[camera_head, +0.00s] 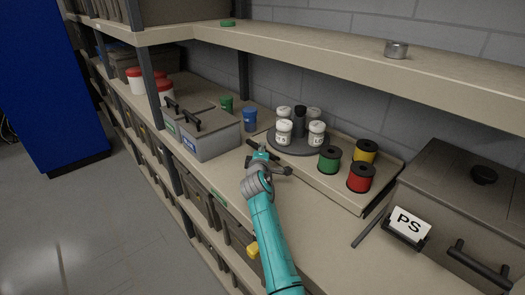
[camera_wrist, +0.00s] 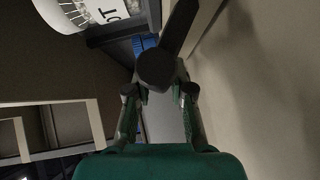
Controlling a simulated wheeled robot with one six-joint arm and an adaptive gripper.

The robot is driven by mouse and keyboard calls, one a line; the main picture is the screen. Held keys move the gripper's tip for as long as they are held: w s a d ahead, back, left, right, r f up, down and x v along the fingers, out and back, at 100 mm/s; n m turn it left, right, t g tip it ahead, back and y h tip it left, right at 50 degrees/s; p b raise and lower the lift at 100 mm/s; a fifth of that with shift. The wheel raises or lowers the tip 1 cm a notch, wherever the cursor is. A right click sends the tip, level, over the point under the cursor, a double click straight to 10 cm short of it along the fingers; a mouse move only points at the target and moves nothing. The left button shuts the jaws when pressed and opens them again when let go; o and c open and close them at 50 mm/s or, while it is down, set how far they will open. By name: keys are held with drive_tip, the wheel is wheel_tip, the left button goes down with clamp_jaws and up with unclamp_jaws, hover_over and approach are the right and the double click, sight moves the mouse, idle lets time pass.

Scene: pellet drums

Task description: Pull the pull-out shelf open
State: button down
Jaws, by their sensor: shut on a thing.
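The pull-out shelf (camera_head: 333,190) is a low beige board with a dark edge, lying on the long shelf right of my gripper. It carries several spools and, at its left end, a dark turntable (camera_head: 293,146) with white jars. My gripper (camera_head: 262,156) is at the front left of this board, beside the turntable. In the wrist view my gripper (camera_wrist: 160,92) has its fingers closed around a dark bar-like handle (camera_wrist: 156,68) with a rounded end. My gripper hides part of the handle, and its joint with the shelf cannot be made out.
A grey lidded box (camera_head: 210,133) stands left of my gripper, with a blue cup (camera_head: 249,119) and a green cup (camera_head: 226,104) behind it. A large PS bin (camera_head: 458,215) stands at the right. An upper shelf (camera_head: 350,60) runs overhead. The floor aisle (camera_head: 90,215) is clear.

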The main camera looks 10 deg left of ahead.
drive_tip(key=s+a, duration=1.4)
drive_tip(key=s, duration=0.4)
drive_tip(key=shift+s+a, duration=0.3)
drive_tip(key=shift+s, duration=0.1)
drive_tip(key=c, duration=1)
unclamp_jaws()
drive_tip(key=s, duration=0.4)
drive_tip(key=s+d+r, duration=0.1)
drive_tip(key=s, duration=0.6)
drive_tip(key=shift+s+d+r, duration=0.3)
drive_tip(key=shift+s, duration=0.05)
